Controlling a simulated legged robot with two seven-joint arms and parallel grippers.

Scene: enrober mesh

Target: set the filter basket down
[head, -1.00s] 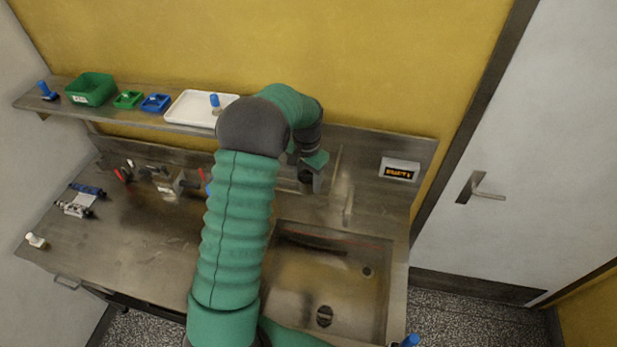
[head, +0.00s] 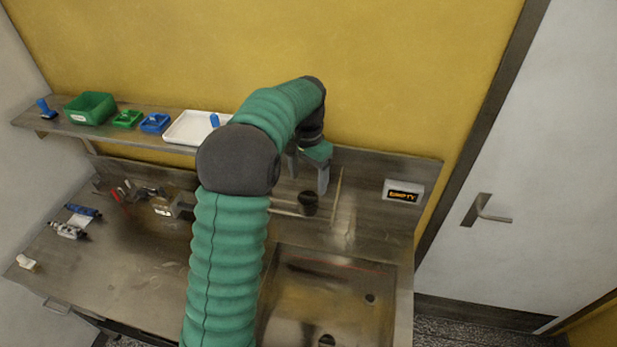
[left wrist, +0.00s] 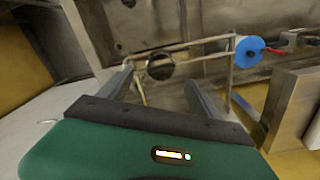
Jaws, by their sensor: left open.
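A small dark round cup, which looks like the filter basket (head: 308,202), stands upright by a thin metal rail frame at the back of the steel counter. It also shows as a dark round shape in the left wrist view (left wrist: 159,66). My left gripper (head: 308,178) is open and empty above the cup, its two fingers apart and pointing down. In the left wrist view, the left gripper (left wrist: 159,78) has its fingertips either side of the cup's outline, with no visible contact. My right gripper is not in view.
A steel sink (head: 330,300) lies in front right of the cup. A sign reading EMPTY (head: 404,191) is on the backsplash. A shelf holds a white tray (head: 183,130) and green and blue bins. Tools lie at the counter's left; the middle left is mostly clear.

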